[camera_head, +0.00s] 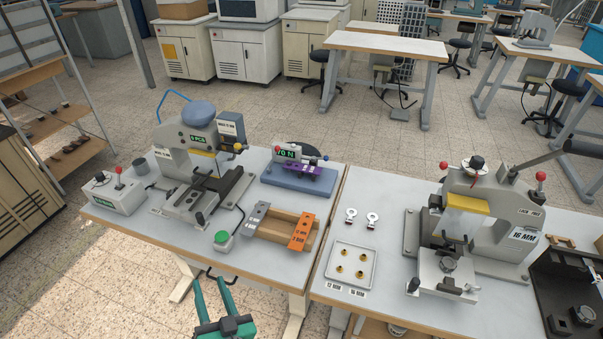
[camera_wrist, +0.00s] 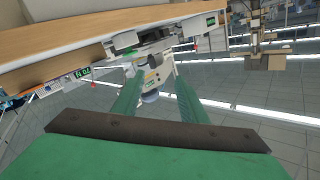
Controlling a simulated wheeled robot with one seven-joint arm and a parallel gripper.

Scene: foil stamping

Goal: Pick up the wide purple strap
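The purple strap (camera_head: 303,170) lies on the blue-based device with the lit "70 N" display (camera_head: 287,153), at the back right of the left table. It looks clamped or laid across that device; I cannot tell which. My green gripper (camera_head: 212,283) is at the bottom of the head view, in front of the table's front edge and well apart from the strap. Its two fingers stand apart with nothing between them; they also show spread in the wrist view (camera_wrist: 157,90).
A wooden tray (camera_head: 272,229) with a grey strap (camera_head: 256,217) and an orange strap (camera_head: 302,232) stands nearer the front edge. A green button (camera_head: 222,238) and a grey press (camera_head: 190,150) are left of it. A white tray with small brass parts (camera_head: 352,265) is on the right table.

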